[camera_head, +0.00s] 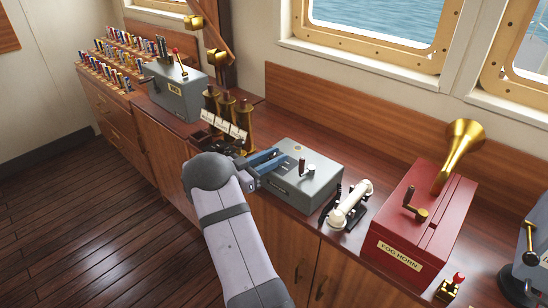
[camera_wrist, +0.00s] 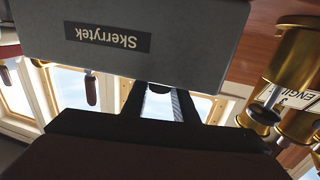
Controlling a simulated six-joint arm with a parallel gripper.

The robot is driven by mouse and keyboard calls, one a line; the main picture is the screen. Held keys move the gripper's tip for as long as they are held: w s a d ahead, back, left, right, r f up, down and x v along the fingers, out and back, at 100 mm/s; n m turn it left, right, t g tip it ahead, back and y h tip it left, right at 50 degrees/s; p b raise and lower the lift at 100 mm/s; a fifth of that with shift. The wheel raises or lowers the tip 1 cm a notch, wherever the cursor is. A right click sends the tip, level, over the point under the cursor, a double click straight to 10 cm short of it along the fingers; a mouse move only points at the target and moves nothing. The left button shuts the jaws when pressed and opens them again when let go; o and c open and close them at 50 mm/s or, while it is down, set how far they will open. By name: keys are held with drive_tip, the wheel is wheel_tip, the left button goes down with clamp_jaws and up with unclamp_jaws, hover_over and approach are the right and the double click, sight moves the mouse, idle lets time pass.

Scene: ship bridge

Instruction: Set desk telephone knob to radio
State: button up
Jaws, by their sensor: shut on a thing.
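A grey metal box (camera_head: 318,184) stands on the wooden counter, left of a white handset on a black cradle. A dark upright lever (camera_head: 303,166) stands on its top. In the wrist view the box's grey face (camera_wrist: 170,58) fills the upper middle, with an upside-down "Skerrytek" label (camera_wrist: 107,37). My gripper (camera_head: 283,155) reaches over the box's left top edge with its blue fingers. It is shut on a small knob there, mostly hidden by the fingers. A dark rounded bit shows between the fingertips in the wrist view (camera_wrist: 160,88). I cannot read the knob's setting.
The white handset (camera_head: 350,204) lies just right of the box, then a red fog horn box (camera_head: 425,226) with a brass horn. Brass engine levers (camera_head: 228,112) stand close behind my wrist on the left. A grey lever box (camera_head: 178,92) is further left.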

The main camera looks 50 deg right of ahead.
drive_tip(key=shift+m+g, duration=0.3)
drive_tip(key=shift+f+m+g+y+b, duration=0.15)
drive_tip(key=shift+m+g+y+b, duration=0.65)
drive_tip(key=shift+m+g+b, duration=0.85)
drive_tip(key=shift+n+g, duration=0.25)
drive_tip(key=shift+g, duration=0.3)
drive_tip(key=shift+m+g+y+b, duration=1.3)
drive_tip(key=shift+m+g+b, duration=0.15)
drive_tip(key=shift+g, duration=0.35)
drive_tip(key=o, duration=1.1)
drive_tip(key=shift+r, duration=0.25)
